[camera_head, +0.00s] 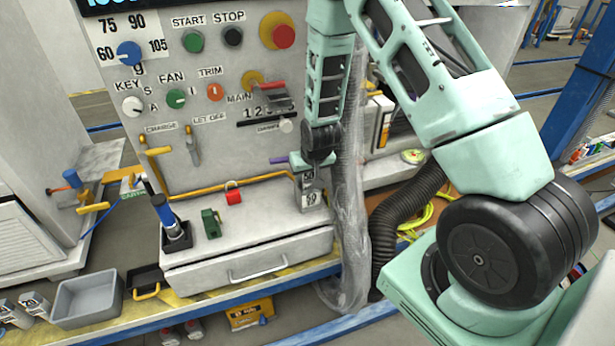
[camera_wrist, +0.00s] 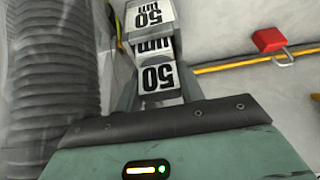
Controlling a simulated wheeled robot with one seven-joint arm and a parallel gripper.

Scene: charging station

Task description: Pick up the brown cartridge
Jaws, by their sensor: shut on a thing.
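My gripper (camera_head: 309,166) points down over the right part of the white ledge, beside the clear hanging sheet. It is shut on a grey block-like cartridge with a white "50" label (camera_wrist: 158,80), seen between the fingers in the wrist view. A second "50 µm" labelled block (camera_wrist: 150,15) shows just beyond it. In the head view, labelled faces show one above the other under the gripper, the lower one (camera_head: 311,198) close to the ledge. Whether they touch I cannot tell. Brown colour does not show on either visible face.
A red padlock (camera_head: 233,193) hangs at the yellow rail (camera_head: 190,193). A green block (camera_head: 211,223) and a blue-handled tool (camera_head: 163,213) stand on the ledge to the left. A black ribbed hose (camera_head: 408,215) runs close on the right. The ledge's front middle is clear.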

